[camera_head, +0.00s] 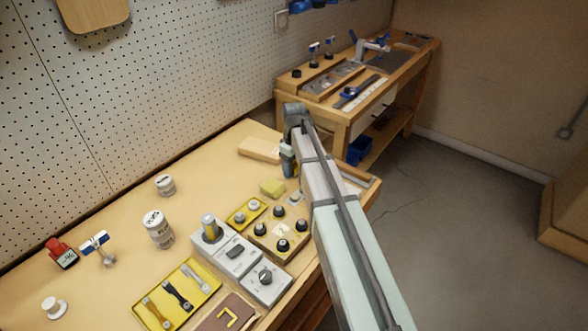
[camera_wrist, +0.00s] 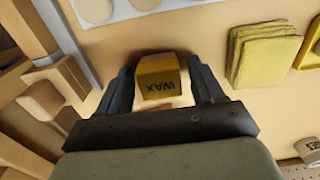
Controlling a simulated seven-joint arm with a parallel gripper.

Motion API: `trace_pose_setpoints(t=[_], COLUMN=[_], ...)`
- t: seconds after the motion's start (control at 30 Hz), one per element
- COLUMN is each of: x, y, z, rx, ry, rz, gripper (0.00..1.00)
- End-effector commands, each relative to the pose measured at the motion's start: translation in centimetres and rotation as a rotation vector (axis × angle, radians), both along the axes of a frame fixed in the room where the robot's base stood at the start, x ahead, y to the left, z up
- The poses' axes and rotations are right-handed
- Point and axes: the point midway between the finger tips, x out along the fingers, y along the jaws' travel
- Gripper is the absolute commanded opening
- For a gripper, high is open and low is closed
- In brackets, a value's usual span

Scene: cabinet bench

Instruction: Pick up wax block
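The wax block (camera_wrist: 160,75) is a small yellow block with "WAX" on its dark golden face, seen in the wrist view. It sits between the two fingers of my gripper (camera_wrist: 161,88). The fingers are open, with a visible gap on each side of the block. Its lower end is near the palm, and I cannot tell how deep it sits between the fingers. In the head view my gripper (camera_head: 288,162) points down over the far right end of the bench. I cannot make out the wax block there; the arm hides that spot.
A stack of yellow pads (camera_wrist: 264,55) lies right of the gripper in the wrist view, also in the head view (camera_head: 272,187). Wooden pieces (camera_wrist: 45,100) stand at left. A black-knobbed box (camera_head: 281,229) and a wooden block (camera_head: 260,149) are nearby on the bench (camera_head: 120,235).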

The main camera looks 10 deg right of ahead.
Motion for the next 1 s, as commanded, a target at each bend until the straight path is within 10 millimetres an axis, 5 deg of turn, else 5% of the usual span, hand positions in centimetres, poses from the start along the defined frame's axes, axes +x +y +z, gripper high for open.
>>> trace_pose_setpoints(t=[0.5, 0.77, 1.0], x=[0.0, 0.0, 0.1], y=[0.0, 0.0, 0.0], z=[0.0, 0.3, 3.0], rx=[0.000, 0.000, 0.000], ry=[0.000, 0.000, -0.003], rz=[0.000, 0.000, 0.000], gripper=[0.19, 0.19, 0.19])
